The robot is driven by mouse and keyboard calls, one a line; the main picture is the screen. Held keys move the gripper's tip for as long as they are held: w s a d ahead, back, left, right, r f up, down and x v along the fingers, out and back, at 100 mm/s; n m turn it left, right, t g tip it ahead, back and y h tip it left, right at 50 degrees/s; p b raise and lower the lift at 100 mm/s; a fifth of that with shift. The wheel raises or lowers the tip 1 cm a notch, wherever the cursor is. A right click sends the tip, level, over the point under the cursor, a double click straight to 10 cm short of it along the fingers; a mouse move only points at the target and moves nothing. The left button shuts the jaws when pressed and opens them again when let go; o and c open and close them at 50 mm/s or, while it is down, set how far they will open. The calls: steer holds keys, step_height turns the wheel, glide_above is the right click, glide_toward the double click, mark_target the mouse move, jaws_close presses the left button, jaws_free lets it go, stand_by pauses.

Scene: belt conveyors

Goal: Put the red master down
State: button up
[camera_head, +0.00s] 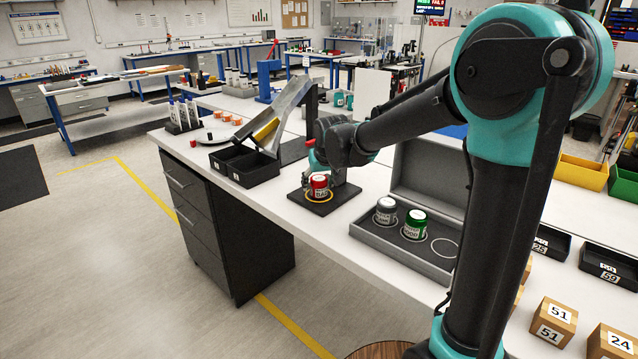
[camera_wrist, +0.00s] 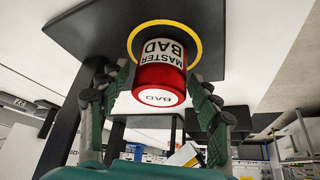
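The red master (camera_head: 319,186) is a small red can with a white label. It stands upright on a black plate (camera_head: 343,198), inside a yellow ring. The wrist view shows the same can (camera_wrist: 160,80), with "MASTER BAD" on its side and "BAD" on its lid; its base is within the yellow ring (camera_wrist: 198,45). My gripper (camera_wrist: 160,78) has one finger on each side of the can, with narrow gaps showing, so it looks open around it. In the head view my gripper is partly hidden behind the can and my wrist.
An open grey case (camera_head: 372,238) to the right holds a grey can (camera_head: 386,210), a green can (camera_head: 414,224) and an empty ring (camera_head: 444,247). A black bin (camera_head: 244,166) and a sloping chute (camera_head: 275,117) stand left of the plate. Numbered boxes (camera_head: 553,322) are at front right.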

steer(key=shift+r, duration=0.1)
steer(key=v, duration=1.2)
